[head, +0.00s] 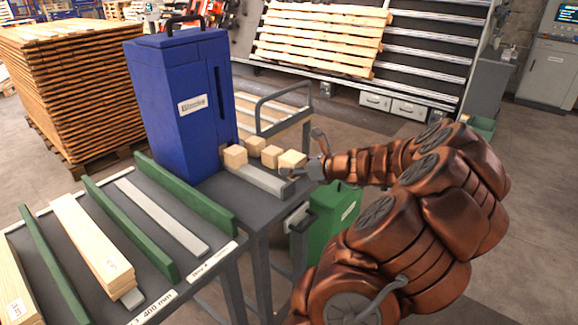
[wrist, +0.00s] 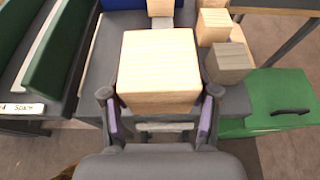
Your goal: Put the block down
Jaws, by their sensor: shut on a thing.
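My gripper (wrist: 158,110) is shut on a pale wooden block (wrist: 158,70), its two fingers on either side. The held block also shows in the head view (head: 292,159), over the right end of a grey rail on the dark bench. Whether it touches a surface below cannot be told. Three other wooden blocks are near: one (head: 235,156) at the left on the rail, one (head: 256,145) behind, and one (head: 270,156) just left of the held block.
A tall blue cabinet (head: 182,105) stands on the bench behind and left. A green bin (head: 335,215) is below the bench's right edge. Green dividers (head: 185,195) and timber strips (head: 90,240) lie on the left table. Stacked boards (head: 75,90) stand at the back left.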

